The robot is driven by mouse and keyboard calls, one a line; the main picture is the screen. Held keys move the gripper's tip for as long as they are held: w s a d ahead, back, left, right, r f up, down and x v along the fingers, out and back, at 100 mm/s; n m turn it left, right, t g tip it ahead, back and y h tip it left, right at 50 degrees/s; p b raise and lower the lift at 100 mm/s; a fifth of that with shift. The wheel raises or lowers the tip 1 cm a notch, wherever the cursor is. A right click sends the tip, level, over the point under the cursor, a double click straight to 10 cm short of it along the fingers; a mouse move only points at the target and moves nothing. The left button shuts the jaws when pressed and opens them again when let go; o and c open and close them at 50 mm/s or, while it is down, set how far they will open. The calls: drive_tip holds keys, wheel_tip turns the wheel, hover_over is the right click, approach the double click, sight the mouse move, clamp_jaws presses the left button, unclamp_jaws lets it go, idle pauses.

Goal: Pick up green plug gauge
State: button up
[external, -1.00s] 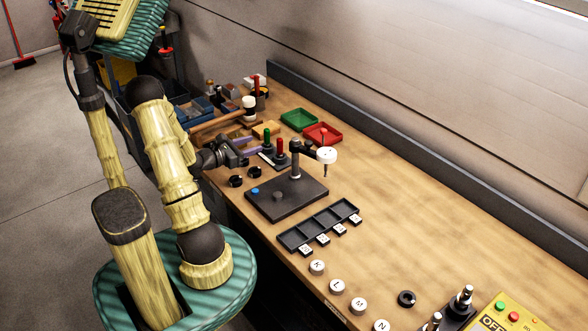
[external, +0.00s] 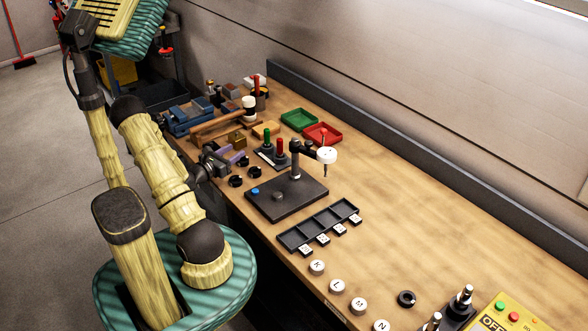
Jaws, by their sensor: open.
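The green plug gauge (external: 266,138) stands upright with its green handle up, in a small dark stand (external: 264,158) on the bench. A red-handled gauge (external: 280,148) stands close beside it to the right. My gripper (external: 233,156) is at the bench's near edge, left of the stand, with its purple fingers spread open and nothing seen between them. It is apart from the green gauge. The lower end of the green gauge is hard to make out.
Black rings (external: 236,181) lie just in front of my gripper. A dark plate with a dial indicator post (external: 295,162) stands to the right. A mallet (external: 215,125) and a brass block (external: 238,141) lie behind. Green (external: 299,119) and red (external: 322,134) trays sit farther back.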

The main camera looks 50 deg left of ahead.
sight(265, 133)
drive_tip(key=p+x, duration=0.2)
drive_tip(key=x, duration=1)
drive_tip(key=shift+w, duration=0.15)
drive_tip(key=shift+p+x, duration=0.85)
drive_tip(key=shift+x, duration=1.75)
drive_tip(key=shift+d+f, duration=0.1)
drive_tip(key=shift+f, duration=0.05)
clamp_jaws()
